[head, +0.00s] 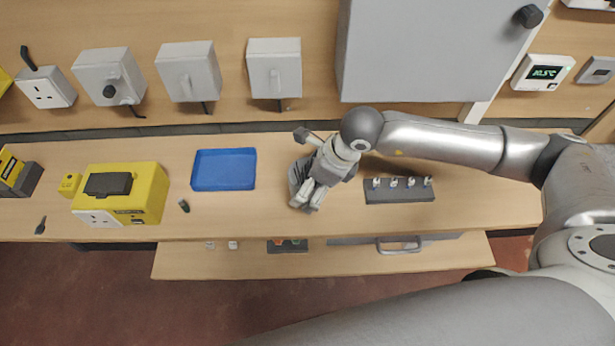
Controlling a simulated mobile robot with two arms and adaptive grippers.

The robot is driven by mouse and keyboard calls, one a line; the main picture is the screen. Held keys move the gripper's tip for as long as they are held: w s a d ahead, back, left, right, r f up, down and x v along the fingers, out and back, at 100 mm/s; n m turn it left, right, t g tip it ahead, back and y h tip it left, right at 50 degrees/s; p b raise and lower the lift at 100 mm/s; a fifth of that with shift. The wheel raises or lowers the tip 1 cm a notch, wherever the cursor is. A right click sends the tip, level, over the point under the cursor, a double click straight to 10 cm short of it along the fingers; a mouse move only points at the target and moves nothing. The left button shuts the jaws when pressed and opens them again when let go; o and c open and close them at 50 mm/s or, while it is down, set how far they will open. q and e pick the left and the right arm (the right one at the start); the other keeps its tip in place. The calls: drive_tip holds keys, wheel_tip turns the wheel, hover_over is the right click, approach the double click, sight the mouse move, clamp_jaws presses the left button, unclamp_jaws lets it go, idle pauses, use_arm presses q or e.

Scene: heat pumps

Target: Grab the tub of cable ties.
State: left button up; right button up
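My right gripper (309,196) reaches in from the right and points down over the bench, right of the blue tray. My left gripper is not in view.
A blue tray (224,170) lies empty on the bench (480,205). A dark rack (399,190) with several small fittings is close on the right. A yellow power unit (150,190) stands at left. A grey cabinet (430,50) hangs above the forearm.

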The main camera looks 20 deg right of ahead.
drive_tip(key=c, duration=1.2)
drive_tip(key=shift+o, duration=0.2)
drive_tip(key=shift+r, duration=0.15)
